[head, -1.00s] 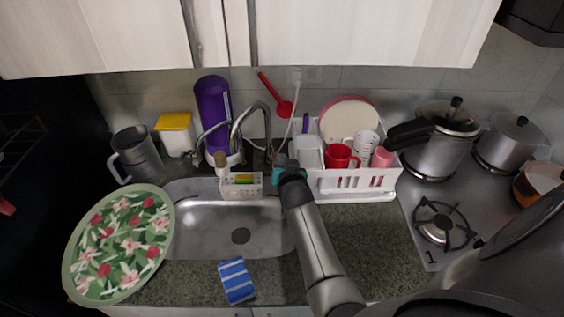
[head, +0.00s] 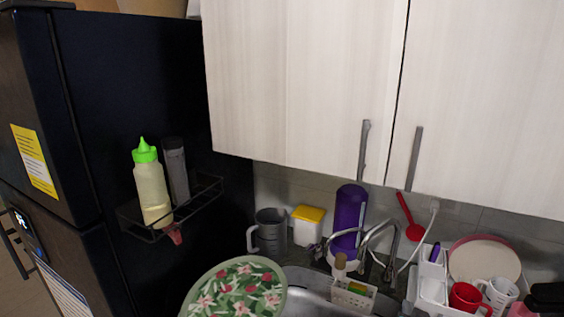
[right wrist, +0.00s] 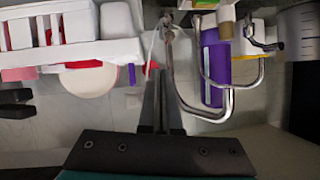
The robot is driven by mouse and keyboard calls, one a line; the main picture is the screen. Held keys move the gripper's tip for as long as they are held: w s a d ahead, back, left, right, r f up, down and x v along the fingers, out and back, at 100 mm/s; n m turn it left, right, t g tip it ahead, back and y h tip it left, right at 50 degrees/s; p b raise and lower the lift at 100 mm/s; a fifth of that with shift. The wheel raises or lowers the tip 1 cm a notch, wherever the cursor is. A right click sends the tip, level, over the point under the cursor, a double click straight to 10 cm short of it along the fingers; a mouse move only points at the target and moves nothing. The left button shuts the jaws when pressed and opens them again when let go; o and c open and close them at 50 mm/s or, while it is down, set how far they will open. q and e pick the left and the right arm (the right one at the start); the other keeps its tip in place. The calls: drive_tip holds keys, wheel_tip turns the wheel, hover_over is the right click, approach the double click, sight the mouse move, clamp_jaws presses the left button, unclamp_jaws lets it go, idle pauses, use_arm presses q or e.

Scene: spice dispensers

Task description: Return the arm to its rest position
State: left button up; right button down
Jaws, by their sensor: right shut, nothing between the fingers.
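My right gripper (right wrist: 161,90) shows in the right wrist view, its two dark fingers together with nothing between them. Its fingers point toward the sink wall, beside the curved metal faucet (right wrist: 172,75). The purple bottle (right wrist: 214,70) is to the right of the fingers in that view, apart from them. That view is upside down. In the head view I cannot make out the right arm or gripper clearly. My left gripper is in neither current view.
A squeeze bottle with green cap (head: 151,185) and a dark dispenser (head: 175,170) stand on a rack (head: 205,198) on the dark fridge (head: 120,75). White cabinets (head: 300,80) hang above the sink. A dish rack (head: 432,285) and a floral tray (head: 240,290) flank the sink.

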drive_tip(key=s+a+n+g+y, duration=0.25)
drive_tip(key=s+a, duration=0.35)
drive_tip(key=s, duration=0.4)
drive_tip(key=s+a+n+g+y, duration=0.1)
drive_tip(key=s+a+n+g, duration=0.3)
drive_tip(key=s, duration=0.6)
drive_tip(key=s+a+n+g+y, duration=0.2)
drive_tip(key=s+a, duration=0.5)
drive_tip(key=s, duration=0.3)
wheel_tip(320, 180, down, 30)
drive_tip(key=g+b, duration=0.1)
drive_tip(key=b, duration=0.9)
use_arm(q)
wheel_tip(320, 180, down, 22)
drive_tip(key=b, duration=1.1)
drive_tip(key=shift+s+a+r, duration=0.25)
drive_tip(key=shift+s+a, duration=0.1)
drive_tip(key=shift+s, duration=0.05)
use_arm(e)
drive_tip(key=s+d+f, duration=0.1)
drive_tip(key=s+f, duration=0.7)
drive_tip(key=f, duration=0.5)
drive_tip(key=s+d+f+g, duration=0.1)
drive_tip(key=s+d+f, duration=0.1)
drive_tip(key=s+f, duration=0.6)
wheel_tip(320, 180, down, 6)
drive_tip(key=shift+s+r+n, duration=0.25)
drive_tip(key=shift+n, duration=0.1)
drive_tip(key=shift+g+h, duration=0.25)
